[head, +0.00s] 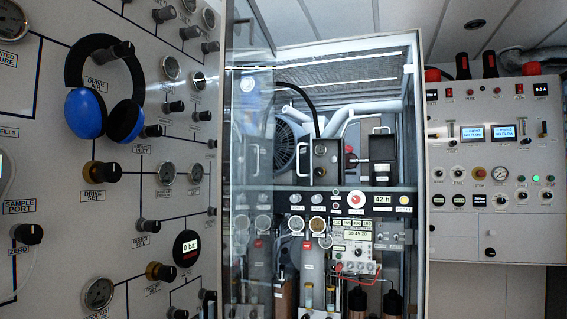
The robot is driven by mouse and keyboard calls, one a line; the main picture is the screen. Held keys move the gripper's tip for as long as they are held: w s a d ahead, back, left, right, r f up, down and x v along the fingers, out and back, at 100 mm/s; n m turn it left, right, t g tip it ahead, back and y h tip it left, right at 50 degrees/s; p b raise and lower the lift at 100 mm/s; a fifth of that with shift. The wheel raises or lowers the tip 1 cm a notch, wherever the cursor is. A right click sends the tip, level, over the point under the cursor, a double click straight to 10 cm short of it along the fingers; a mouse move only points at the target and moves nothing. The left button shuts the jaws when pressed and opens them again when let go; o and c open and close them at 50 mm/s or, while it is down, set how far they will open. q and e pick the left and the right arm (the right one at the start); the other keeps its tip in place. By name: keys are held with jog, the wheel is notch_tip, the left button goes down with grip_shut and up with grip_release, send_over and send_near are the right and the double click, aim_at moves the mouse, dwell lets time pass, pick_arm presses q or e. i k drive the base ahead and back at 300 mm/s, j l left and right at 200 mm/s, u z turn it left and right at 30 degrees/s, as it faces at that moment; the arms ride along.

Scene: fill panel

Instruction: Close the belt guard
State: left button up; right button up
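An open-fronted machine cabinet (420,230) stands in the middle of the head view. A thin rod links the two. No part is clearly marked as the belt guard, so I cannot tell which piece it is or how it stands. Neither of my grippers shows.
A clear door panel (248,130) stands at the cabinet's left side. A valve panel (60,250) with blue ear defenders (86,113) fills the left. A control box (495,165) with two screens hangs at the right. Below the shelf are gauges and bottles.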

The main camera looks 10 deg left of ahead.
aim_at(304, 148)
jog(key=j, duration=0.15)
jog(key=u, duration=0.8)
jog(key=i+l+u, duration=0.1)
jog(key=l+u, duration=0.5)
jog(key=u, duration=0.25)
jog(key=l+u, duration=0.4)
jog(key=l, duration=0.4)
jog(key=l+u, duration=0.15)
jog(key=l, duration=0.65)
jog(key=k+l+u, duration=0.15)
jog(key=l, duration=0.65)
